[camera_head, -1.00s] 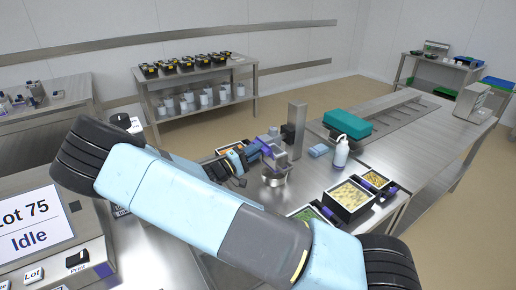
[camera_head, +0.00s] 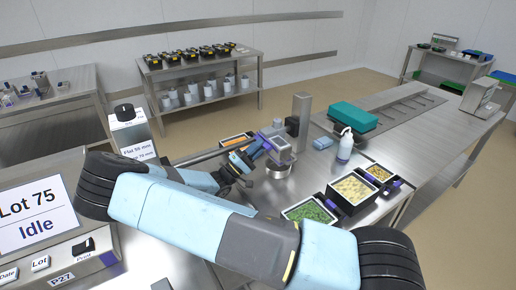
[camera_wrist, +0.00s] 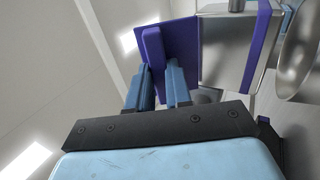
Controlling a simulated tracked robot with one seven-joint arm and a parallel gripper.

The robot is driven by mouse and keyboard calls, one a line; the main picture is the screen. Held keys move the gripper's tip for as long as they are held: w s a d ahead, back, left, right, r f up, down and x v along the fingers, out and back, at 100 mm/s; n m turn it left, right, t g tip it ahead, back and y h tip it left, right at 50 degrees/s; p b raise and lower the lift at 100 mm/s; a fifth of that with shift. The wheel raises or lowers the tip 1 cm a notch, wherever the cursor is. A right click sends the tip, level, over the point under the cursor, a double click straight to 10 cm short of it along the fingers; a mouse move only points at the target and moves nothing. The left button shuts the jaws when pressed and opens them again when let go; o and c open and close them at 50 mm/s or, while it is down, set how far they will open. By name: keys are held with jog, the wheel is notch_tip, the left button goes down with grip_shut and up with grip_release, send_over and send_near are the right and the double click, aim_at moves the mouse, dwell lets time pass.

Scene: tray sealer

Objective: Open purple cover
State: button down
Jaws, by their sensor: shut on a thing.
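The purple cover (camera_wrist: 180,50) is a flat plate with a raised purple bar at the top of the wrist view. It stands at an angle beside a steel housing (camera_wrist: 222,55). My gripper (camera_wrist: 157,78) has its two blue fingers on either side of the bar and is shut on it. In the head view the cover (camera_head: 266,142) is a small purple patch beside the steel machine head, and my gripper (camera_head: 250,153) meets it from the left. How far the cover has swung is hard to tell.
A round steel part (camera_wrist: 298,50) is right of the housing. In the head view, trays of green (camera_head: 310,211) and pale food (camera_head: 353,191), a pump bottle (camera_head: 345,147) and a teal box (camera_head: 353,116) stand to the right. A steel post (camera_head: 301,118) rises behind the machine.

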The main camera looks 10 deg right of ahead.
jog(key=shift+d, duration=0.15)
jog(key=c, duration=1)
grip_release()
jog(key=shift+c, duration=0.2)
jog(key=s+d+r, duration=0.1)
jog(key=s+r, duration=1.1)
jog(key=s, duration=0.2)
jog(key=shift+d+r, duration=0.4)
